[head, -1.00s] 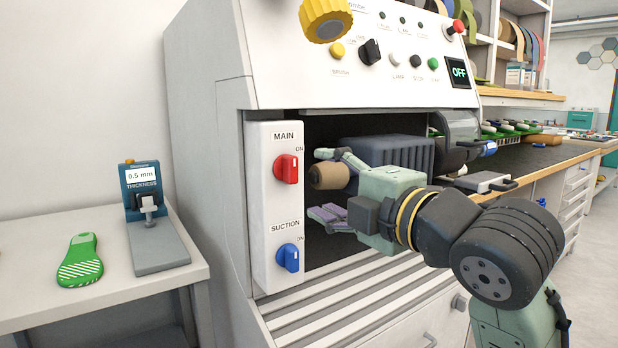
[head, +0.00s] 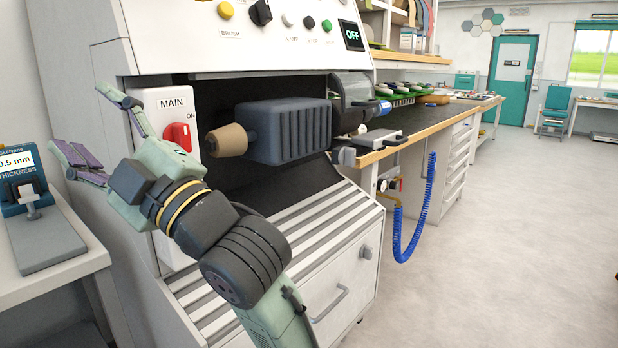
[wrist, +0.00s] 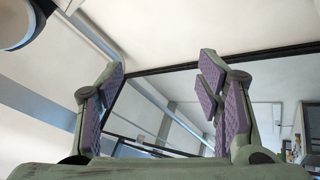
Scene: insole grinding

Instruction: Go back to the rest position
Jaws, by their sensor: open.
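My gripper (head: 92,132) is in front of the left side of the grinding machine in the head view. It is open and empty, with its purple-padded fingers spread wide. In the wrist view my gripper (wrist: 160,100) also shows open, with nothing between the fingers. The arm covers part of the machine's white switch panel (head: 160,104). The red MAIN switch (head: 178,137) shows just right of the gripper, and the lower part of the panel is hidden.
The brown grinding cone (head: 226,140) and its dark motor (head: 290,130) sit in the machine's opening. A thickness gauge (head: 40,232) stands on the side table at left. A workbench (head: 455,110) runs off to the right. The floor (head: 500,240) at right is clear.

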